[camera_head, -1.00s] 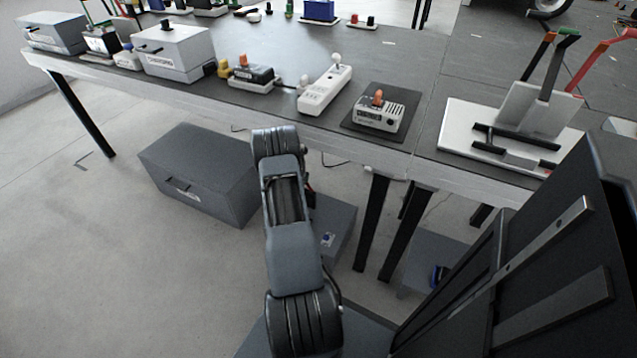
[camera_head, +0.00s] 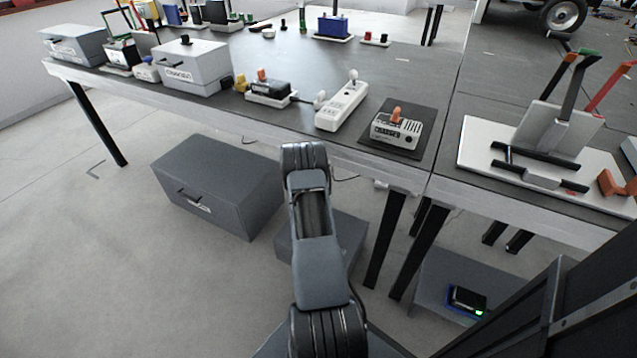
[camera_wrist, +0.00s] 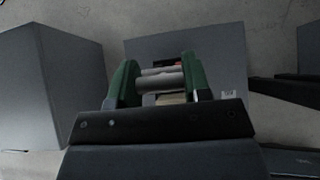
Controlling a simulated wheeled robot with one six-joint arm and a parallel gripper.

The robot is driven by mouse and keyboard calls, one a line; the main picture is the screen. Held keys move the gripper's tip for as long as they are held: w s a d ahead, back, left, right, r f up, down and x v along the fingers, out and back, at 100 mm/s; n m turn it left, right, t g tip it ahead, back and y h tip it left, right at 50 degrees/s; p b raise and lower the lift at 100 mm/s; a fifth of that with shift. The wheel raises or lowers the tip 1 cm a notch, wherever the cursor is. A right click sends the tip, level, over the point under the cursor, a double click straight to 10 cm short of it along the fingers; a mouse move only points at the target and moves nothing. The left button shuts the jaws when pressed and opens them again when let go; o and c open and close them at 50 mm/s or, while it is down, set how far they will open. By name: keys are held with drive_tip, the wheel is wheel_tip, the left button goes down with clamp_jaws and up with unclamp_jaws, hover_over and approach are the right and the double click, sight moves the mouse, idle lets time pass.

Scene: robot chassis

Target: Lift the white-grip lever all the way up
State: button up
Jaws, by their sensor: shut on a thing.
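A lever stand (camera_head: 560,130) with tilted levers is on the right part of the bench. I cannot make out a white-grip lever for certain in either view. My gripper (camera_wrist: 160,77) shows in the wrist view with two green fingers, shut on a grey rounded thing (camera_wrist: 160,82) that I cannot identify. The gripper is hidden in the head view behind my arm.
A grey drawer box (camera_head: 218,183) stands on the floor at the left. A low grey box (camera_head: 445,272) with a small black device (camera_head: 467,299) is under the bench.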

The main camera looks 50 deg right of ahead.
drive_tip(key=o, duration=1.3)
drive_tip(key=p+v, duration=0.2)
drive_tip(key=v, duration=1.1)
drive_tip(key=shift+a+r+p, duration=0.3)
drive_tip(key=shift+p, duration=0.1)
